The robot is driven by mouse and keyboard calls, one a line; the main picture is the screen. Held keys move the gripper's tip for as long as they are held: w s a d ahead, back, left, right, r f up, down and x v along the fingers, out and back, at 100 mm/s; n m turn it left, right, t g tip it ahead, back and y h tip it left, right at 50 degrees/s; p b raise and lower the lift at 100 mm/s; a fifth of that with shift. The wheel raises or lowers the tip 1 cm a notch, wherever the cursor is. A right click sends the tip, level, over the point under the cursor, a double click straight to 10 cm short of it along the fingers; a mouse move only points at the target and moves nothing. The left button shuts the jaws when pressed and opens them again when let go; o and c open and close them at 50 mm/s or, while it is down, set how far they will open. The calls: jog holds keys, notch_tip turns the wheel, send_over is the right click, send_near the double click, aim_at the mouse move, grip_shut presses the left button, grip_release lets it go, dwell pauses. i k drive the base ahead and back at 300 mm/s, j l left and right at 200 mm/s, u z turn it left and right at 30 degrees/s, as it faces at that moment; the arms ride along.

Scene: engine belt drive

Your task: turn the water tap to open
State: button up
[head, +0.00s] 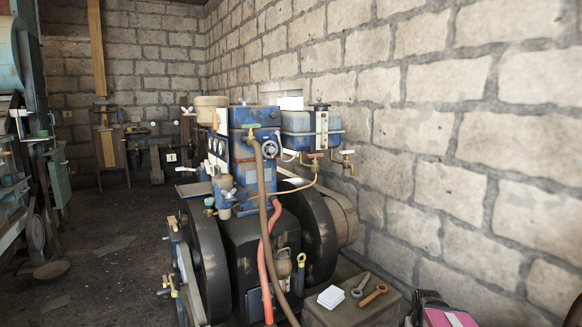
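A blue engine (238,165) with dark flywheels stands against the block wall in the middle of the head view. Several small taps show on it. A brass tap with a pale handle (347,155) sticks out at the right, below the blue tank (297,125). A tap with a red handle (315,156) sits just left of it. A tap with a green handle (250,128) is at the top front, above a brown hose. No label tells which one is the water tap, and I cannot tell whether any is open. My gripper is not in view.
A grey box (345,312) in front of the engine carries a white pad (331,296), a spanner (361,285) and a wooden-handled tool (373,295). A pink-topped object (448,317) lies at the lower right. Green machinery stands at the left edge. The floor between is mostly clear.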

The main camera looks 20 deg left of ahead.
aim_at(251, 126)
jog(key=u, duration=1.35)
jog(key=j, duration=0.75)
jog(key=l, duration=0.75)
